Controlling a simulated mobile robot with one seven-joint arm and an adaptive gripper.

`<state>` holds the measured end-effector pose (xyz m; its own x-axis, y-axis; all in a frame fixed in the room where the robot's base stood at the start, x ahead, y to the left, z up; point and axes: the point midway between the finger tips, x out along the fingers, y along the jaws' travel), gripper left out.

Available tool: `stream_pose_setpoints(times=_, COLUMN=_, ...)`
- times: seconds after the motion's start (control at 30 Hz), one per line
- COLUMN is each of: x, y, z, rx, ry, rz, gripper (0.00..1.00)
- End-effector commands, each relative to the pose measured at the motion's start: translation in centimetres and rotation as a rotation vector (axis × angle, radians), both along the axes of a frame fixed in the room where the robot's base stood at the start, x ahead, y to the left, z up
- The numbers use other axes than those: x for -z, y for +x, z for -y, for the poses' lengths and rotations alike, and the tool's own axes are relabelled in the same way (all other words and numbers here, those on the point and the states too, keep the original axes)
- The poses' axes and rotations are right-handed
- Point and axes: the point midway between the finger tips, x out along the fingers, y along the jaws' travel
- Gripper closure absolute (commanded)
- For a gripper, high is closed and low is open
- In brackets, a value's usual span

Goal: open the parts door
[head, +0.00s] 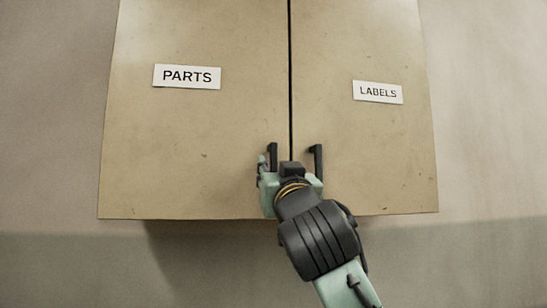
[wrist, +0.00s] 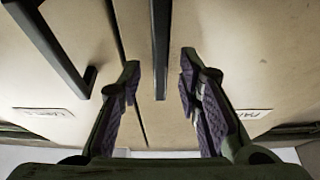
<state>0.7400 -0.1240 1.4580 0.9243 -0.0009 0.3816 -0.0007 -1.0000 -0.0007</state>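The parts door (head: 195,140) is the left door of a tan wall cabinet and bears a white PARTS sign (head: 187,76). It looks shut, level with the labels door. Its dark bar handle (head: 273,155) is near the centre seam. My gripper (head: 270,178) is at this handle, its fingers partly hidden by my own wrist. In the wrist view, turned upside down, my gripper (wrist: 160,72) is open. The parts handle (wrist: 160,45) lies between its two purple-padded fingers, with gaps on both sides.
The labels door (head: 365,145) is at the right, with a LABELS sign (head: 378,92). Its handle (head: 317,160) stands close to the right of my gripper; the wrist view shows it (wrist: 50,45) at the left. Plain wall (head: 50,150) surrounds the cabinet.

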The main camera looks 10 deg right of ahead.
Motion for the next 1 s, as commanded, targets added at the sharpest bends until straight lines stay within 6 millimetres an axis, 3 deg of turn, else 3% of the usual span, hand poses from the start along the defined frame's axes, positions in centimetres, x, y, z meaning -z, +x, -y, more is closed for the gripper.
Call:
stream_pose_setpoints(times=0.2, x=-0.9, y=2.0, z=0.0, rx=-0.001, ry=0.000, rz=0.000, gripper=0.68)
stream_pose_setpoints(times=0.53, x=-0.9, y=2.2, z=0.0, rx=-0.001, ry=0.000, rz=0.001, gripper=0.69)
stream_pose_setpoints(times=1.0, x=-0.9, y=2.2, z=0.0, rx=-0.001, ry=0.000, rz=0.001, gripper=1.00)
